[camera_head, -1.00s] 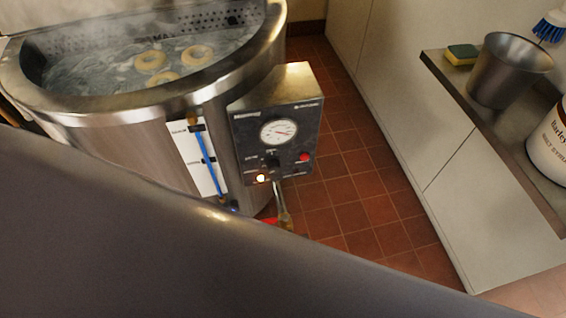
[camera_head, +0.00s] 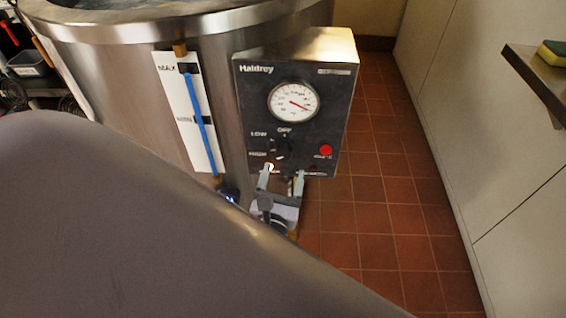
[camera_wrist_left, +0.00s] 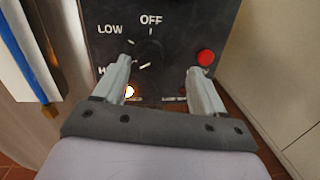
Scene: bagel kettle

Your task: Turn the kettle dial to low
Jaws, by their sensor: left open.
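The kettle's black control box (camera_head: 335,130) has a black dial (camera_head: 279,148) below a round gauge, with LOW, OFF and HIGH printed around it. The dial also shows in the left wrist view (camera_wrist_left: 149,54), partly behind the left finger; I cannot tell surely where it points. My left gripper (camera_head: 282,178) is open and empty, just in front of the panel and slightly below the dial. In the left wrist view its fingertips (camera_wrist_left: 160,67) are spread, one near the HIGH label and the other below the red button. My right gripper is out of view.
The steel kettle (camera_head: 120,85) carries a blue sight tube (camera_head: 197,110). Tiled floor (camera_head: 385,200) is clear to the right, before pale cabinets (camera_head: 450,120).

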